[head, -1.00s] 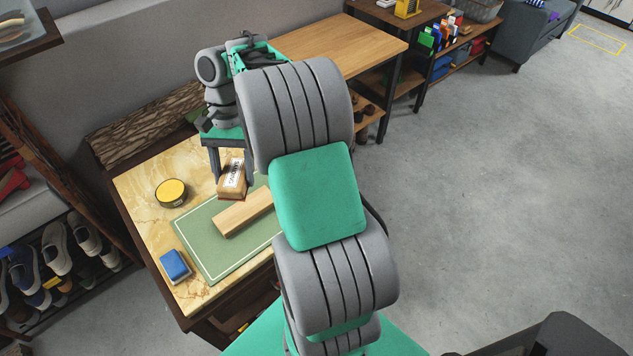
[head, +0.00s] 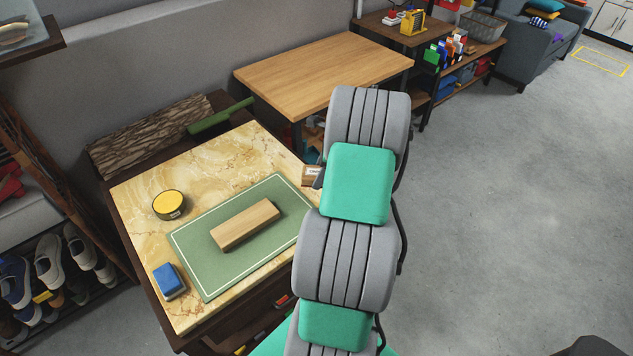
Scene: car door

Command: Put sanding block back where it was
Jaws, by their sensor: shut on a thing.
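The sanding block (head: 310,174), a small brown block with a white label, shows at the right edge of the marble-topped table, partly hidden behind my arm. Only a dark sliver of my gripper (head: 320,177) shows beside it; the rest is hidden by my arm. The gripper is shut on the block. Whether the block touches the tabletop cannot be told. A plain wooden block (head: 245,225) lies on the green mat (head: 205,281) on the table (head: 135,205).
A round yellow tin (head: 169,204) and a blue block (head: 169,281) stand on the table's left side. A green-handled thing (head: 220,116) and a bark-like panel (head: 150,137) lie behind. A bare wooden table (head: 320,70) stands beyond. Tabletop between tin and mat is clear.

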